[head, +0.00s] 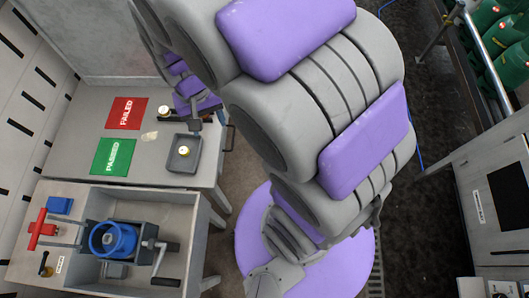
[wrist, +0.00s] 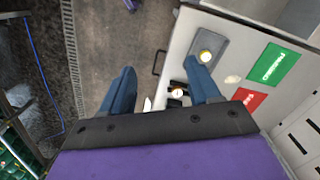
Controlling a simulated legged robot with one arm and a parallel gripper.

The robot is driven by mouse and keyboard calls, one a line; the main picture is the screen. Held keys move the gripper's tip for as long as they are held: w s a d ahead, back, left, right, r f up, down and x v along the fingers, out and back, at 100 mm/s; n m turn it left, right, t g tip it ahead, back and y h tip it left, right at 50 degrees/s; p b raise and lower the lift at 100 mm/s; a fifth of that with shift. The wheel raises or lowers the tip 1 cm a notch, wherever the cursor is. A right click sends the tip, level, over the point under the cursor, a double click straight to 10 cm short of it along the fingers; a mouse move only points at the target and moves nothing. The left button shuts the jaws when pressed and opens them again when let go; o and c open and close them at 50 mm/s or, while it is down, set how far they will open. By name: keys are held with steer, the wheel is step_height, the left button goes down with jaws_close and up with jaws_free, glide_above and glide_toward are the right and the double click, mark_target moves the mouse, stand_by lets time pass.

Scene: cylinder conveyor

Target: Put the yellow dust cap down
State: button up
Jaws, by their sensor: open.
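A small round yellow cap (head: 183,151), which looks like the dust cap, sits in a shallow grey tray (head: 195,140) on the table. In the wrist view the yellow cap (wrist: 205,56) lies in the tray (wrist: 215,40), just beyond the tip of the right finger. My gripper (wrist: 160,78) is open, its two blue fingers wide apart with nothing held between them. The fingers hang over the table's edge area.
A gauge-like part with a pale round face (head: 164,111) stands near the tray; it also shows by the right finger (wrist: 178,92). Red FAILED (head: 125,113) and green PASSED (head: 113,156) mats lie left. A bin (head: 195,235) in front holds a blue valve (head: 113,240).

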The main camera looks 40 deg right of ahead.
steer(key=s+d+r+n, duration=0.1)
steer(key=s+d+r, duration=0.1)
steer(key=s, duration=0.7)
steer(key=s+d+r+n, duration=0.1)
steer(key=s+r, duration=0.3)
steer(key=s, duration=0.5)
steer(key=shift+s+d+r+n+g, duration=0.15)
steer(key=shift+d+r+n+g, duration=0.25)
steer(key=shift+d, duration=0.25)
steer(key=shift+c, duration=0.3)
